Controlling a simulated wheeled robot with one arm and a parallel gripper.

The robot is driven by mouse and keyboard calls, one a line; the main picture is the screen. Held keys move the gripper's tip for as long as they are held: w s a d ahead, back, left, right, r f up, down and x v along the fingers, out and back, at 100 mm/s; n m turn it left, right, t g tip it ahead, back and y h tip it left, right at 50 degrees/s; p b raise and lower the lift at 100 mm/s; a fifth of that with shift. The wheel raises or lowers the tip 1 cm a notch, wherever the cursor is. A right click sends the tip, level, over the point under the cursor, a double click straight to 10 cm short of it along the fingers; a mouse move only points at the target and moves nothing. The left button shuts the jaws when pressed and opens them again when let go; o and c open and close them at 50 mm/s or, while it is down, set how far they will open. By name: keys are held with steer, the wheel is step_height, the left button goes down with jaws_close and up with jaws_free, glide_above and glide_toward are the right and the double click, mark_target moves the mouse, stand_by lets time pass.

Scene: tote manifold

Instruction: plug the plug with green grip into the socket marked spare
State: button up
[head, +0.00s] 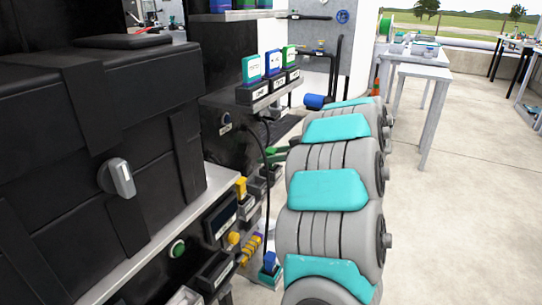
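A small dark green piece (276,151) shows on the left side of my grey and teal arm links, near a black cable. It may be the green grip of the plug, but it is too small and partly covered to be sure. The black cable (267,195) hangs down in front of the panel to a blue-topped plug (269,262). Sockets and white labels line the panel at centre left, but the labels are too small to read, so I cannot tell which is marked spare. My gripper cannot be made out; my arm links hide that area.
A black case (85,150) stands on a grey ledge (225,178) at left. Below it are a green button (177,248) and yellow fittings (250,248). Coloured blocks (272,62) stand on a shelf. A white table (424,72) is at back right. Open floor lies right.

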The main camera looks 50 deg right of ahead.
steer(key=v, duration=0.8)
stand_by(0.5)
